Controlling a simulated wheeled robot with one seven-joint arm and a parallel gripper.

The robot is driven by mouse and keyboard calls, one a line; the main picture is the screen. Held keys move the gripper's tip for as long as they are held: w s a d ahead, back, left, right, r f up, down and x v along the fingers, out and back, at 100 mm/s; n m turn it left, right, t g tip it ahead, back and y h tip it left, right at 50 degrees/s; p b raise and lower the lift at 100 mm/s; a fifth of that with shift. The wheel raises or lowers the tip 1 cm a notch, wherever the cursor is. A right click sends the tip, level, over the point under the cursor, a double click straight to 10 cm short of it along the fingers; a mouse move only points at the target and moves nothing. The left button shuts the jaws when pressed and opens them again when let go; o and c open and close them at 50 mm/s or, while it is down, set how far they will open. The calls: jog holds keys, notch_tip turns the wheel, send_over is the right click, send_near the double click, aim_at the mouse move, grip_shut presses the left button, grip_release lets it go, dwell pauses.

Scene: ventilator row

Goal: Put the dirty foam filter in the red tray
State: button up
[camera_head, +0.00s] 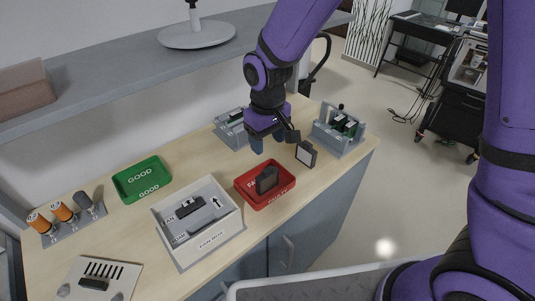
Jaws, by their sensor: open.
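A dark grey foam block (266,180), which looks like the dirty foam filter, stands on edge inside the red tray (283,194). The tray sits near the bench's front edge, with white lettering partly covered by the block. My gripper (273,143) is open above and behind the tray, apart from the block. Nothing shows between its fingers.
A white-walled fan box (211,240) stands left of the red tray. A green GOOD tray (142,180) lies behind it. A grey rack with green boards (339,131) stands at the right end. A grey shelf (120,75) overhangs the back.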

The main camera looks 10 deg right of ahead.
notch_tip(320, 180, up, 4)
jog(key=shift+r, duration=0.25)
jog(key=s+d+r+m+t, duration=0.1)
jog(key=s+d+r+m, duration=0.15)
jog(key=d+r, duration=0.45)
jog(key=s+d+r+m+t, duration=0.1)
jog(key=s+d+r+t, duration=0.15)
jog(key=d+r, duration=0.5)
jog(key=s+d+r+m+t, duration=0.1)
jog(key=s+d+r+m, duration=0.2)
jog(key=s+d, duration=0.7)
jog(key=s+r, duration=0.2)
jog(key=s, duration=0.1)
jog(key=shift+s+r+t, duration=0.15)
jog(key=shift+s+t, duration=0.1)
jog(key=shift+t, duration=0.1)
